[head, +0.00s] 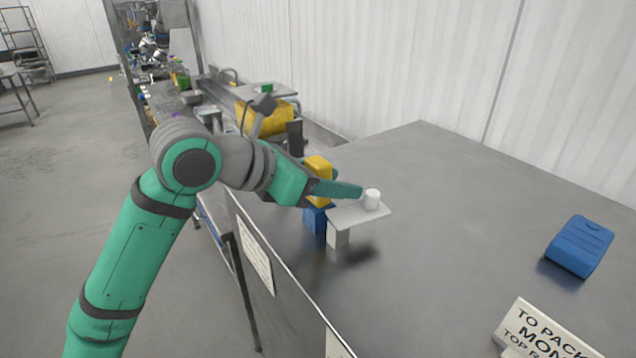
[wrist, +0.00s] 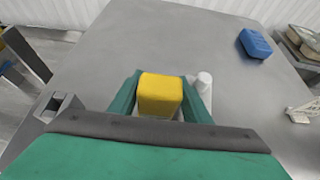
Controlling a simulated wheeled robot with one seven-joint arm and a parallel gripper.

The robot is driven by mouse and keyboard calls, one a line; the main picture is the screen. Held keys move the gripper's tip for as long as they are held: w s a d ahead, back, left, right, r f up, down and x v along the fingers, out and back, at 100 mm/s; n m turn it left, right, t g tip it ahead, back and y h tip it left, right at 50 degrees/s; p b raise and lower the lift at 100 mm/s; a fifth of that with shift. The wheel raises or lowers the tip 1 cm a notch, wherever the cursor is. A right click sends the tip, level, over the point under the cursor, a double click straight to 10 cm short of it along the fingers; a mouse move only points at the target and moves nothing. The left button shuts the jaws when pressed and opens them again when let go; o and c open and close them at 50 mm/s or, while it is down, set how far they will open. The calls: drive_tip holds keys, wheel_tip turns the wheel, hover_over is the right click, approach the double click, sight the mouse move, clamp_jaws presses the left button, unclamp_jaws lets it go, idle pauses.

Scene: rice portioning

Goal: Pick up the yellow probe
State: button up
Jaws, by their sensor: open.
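The yellow probe (head: 319,168) is a block with a yellow upper part above a blue lower part (head: 316,220), at the left edge of the grey table. My gripper (head: 347,182) is open around the yellow part, with one finger on each side. In the wrist view the yellow probe (wrist: 160,94) sits between the two green fingers, with a small gap at the right finger. I cannot tell whether the left finger touches it. The near finger hides some of the yellow part in the head view.
A white stand (head: 352,214) with a small white cap (head: 372,199) is right beside the probe, close to my finger. A blue case (head: 580,246) lies at the right. A printed sign (head: 545,330) stands at the front. The middle of the table (head: 450,220) is clear.

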drive_tip(key=shift+c, duration=0.4)
drive_tip(key=c, duration=0.9)
drive_tip(key=shift+o, duration=0.2)
drive_tip(key=shift+r, duration=0.15)
